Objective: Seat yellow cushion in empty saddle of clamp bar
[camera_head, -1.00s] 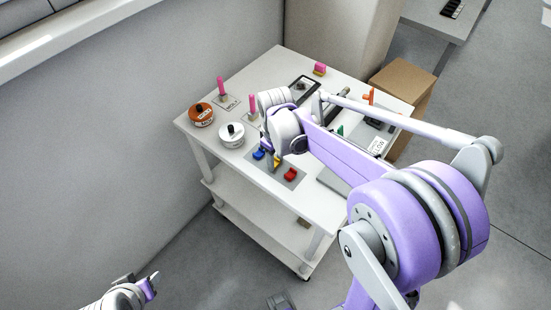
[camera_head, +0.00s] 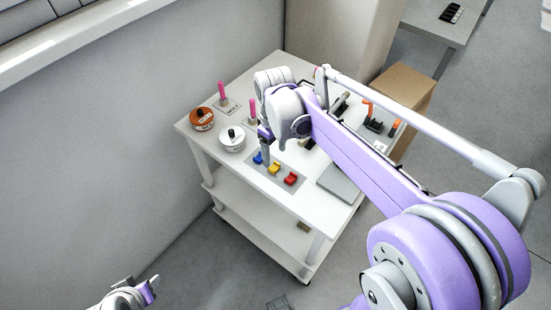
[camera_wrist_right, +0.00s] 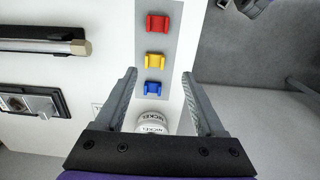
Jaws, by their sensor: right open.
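The yellow cushion (camera_head: 274,168) lies on a grey mat (camera_head: 299,187) on the white cart, between a blue cushion (camera_head: 259,158) and a red cushion (camera_head: 291,178). In the right wrist view the yellow cushion (camera_wrist_right: 155,61) is just ahead of the fingertips, in line with the gap between them. My right gripper (camera_wrist_right: 158,74) is open and empty, with the blue cushion (camera_wrist_right: 153,89) showing between its fingers. In the head view, the right gripper (camera_head: 265,148) is close to the blue cushion. My left gripper (camera_head: 151,288) is far off at the lower left. I cannot clearly identify the clamp bar or its empty saddle.
An orange tin (camera_head: 202,118) and a white tin (camera_head: 232,138) stand at the cart's left, near pink upright pieces (camera_head: 222,92). The wrist view shows a dark holder with a silver rod (camera_wrist_right: 50,47) and a metal block (camera_wrist_right: 30,103). A cardboard box (camera_head: 403,84) stands beyond the cart.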

